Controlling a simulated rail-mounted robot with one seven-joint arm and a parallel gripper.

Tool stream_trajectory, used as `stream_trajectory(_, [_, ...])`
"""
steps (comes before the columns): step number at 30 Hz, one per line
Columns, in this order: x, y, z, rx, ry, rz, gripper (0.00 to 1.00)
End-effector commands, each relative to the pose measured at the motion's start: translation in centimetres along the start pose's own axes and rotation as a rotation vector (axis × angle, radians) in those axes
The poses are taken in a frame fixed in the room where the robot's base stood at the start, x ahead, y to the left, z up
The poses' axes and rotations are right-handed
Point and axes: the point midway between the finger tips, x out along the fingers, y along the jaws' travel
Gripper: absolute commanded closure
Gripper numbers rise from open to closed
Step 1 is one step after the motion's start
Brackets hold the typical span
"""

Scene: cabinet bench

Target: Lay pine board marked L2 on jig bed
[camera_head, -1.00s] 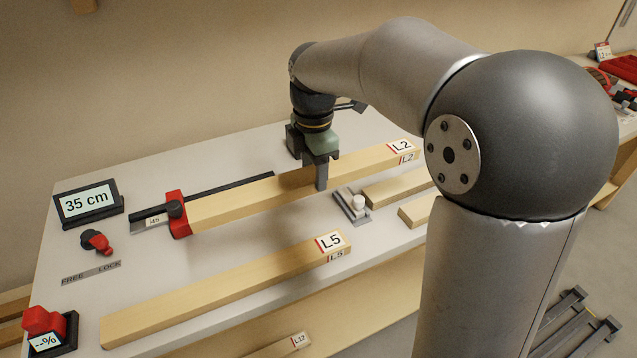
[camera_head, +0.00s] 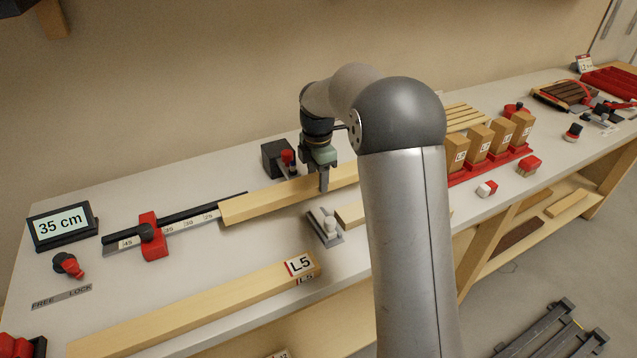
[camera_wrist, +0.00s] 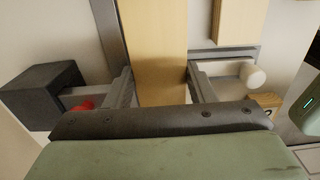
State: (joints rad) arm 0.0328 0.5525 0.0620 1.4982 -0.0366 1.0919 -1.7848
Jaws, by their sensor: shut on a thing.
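The pine board (camera_head: 265,203) lies along the black fence behind the grey clamp. Its left end is well clear of the red stop (camera_head: 152,238), and its right part, with the L2 label seen earlier, is hidden by my arm. My gripper (camera_head: 324,182) is shut on the board, one finger on each side, as the wrist view (camera_wrist: 162,88) shows. I cannot tell whether the board touches the jig bed. The jig bed's scale (camera_head: 198,219) shows between stop and board. The display (camera_head: 62,222) reads 35 cm.
The grey clamp (camera_head: 325,228) stands just in front of the board, and a dark block (camera_head: 276,158) with a red part stands behind it. Board L5 (camera_head: 200,305) lies in front. A red rack with several wooden blocks (camera_head: 478,143) is at the right.

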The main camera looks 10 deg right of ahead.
Motion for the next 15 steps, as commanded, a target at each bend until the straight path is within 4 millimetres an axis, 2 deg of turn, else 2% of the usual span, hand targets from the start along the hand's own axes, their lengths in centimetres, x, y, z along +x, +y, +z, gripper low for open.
stream_trajectory(8, [1.6,1.0,1.0,0.000,0.000,0.000,0.86])
stream_trajectory(12, [3.7,0.9,0.9,-0.001,0.001,-0.001,0.86])
stream_trajectory(15, [4.5,1.0,0.8,-0.001,0.000,0.002,0.86])
